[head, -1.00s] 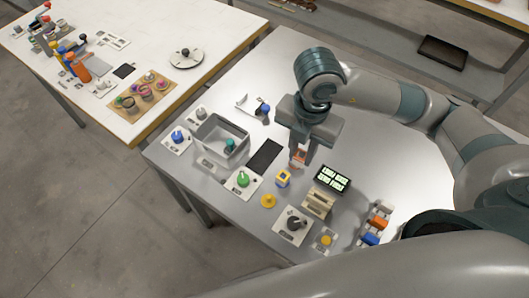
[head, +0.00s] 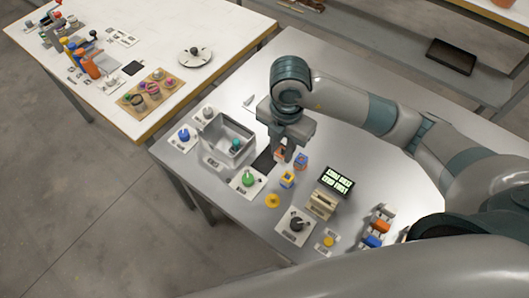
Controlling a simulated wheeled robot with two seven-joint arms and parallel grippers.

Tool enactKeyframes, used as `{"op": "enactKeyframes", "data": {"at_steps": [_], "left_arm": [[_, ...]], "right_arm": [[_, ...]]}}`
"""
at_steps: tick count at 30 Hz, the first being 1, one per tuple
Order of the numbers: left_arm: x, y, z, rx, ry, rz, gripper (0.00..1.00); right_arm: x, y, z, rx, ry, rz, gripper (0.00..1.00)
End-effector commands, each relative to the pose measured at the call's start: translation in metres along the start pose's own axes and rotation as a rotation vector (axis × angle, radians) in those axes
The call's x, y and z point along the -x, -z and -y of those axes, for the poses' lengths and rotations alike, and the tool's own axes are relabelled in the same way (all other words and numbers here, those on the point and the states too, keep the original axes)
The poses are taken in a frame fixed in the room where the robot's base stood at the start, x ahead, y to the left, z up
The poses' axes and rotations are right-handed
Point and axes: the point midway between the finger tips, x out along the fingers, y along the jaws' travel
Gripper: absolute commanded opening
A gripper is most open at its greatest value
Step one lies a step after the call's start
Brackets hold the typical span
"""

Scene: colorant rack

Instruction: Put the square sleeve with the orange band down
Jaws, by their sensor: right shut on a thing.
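My right gripper (head: 284,153) points down over the right end of the black pad (head: 263,161). It is shut on a small square sleeve with an orange band (head: 281,154), mostly hidden by the fingers. I cannot tell whether the sleeve touches the surface. A blue and orange-red block (head: 301,160) stands just right of the fingers. A yellow block with blue (head: 287,180) stands in front of them. My left gripper is not in view.
A grey open bin (head: 226,141) stands left of the pad. A green knob plate (head: 248,181), a yellow knob (head: 272,201), a lit display (head: 336,181) and a beige device (head: 321,203) stand nearby. The table's far right is bare.

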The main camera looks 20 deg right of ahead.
Motion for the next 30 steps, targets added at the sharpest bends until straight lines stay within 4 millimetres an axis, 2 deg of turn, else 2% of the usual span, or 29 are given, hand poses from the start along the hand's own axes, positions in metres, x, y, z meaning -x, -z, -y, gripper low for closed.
{"op": "enactKeyframes", "data": {"at_steps": [6,10,23,30], "left_arm": [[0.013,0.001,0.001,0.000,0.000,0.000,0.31],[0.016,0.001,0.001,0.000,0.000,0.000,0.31],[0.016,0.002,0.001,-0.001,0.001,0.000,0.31],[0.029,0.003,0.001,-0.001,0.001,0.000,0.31]], "right_arm": [[-0.020,0.005,-0.038,-0.001,0.002,-0.001,0.02],[-0.029,0.007,-0.049,0.001,0.002,0.000,0.02],[-0.033,0.007,-0.052,0.000,0.001,0.000,0.02],[-0.055,0.007,-0.051,0.000,0.005,0.000,0.02]]}}
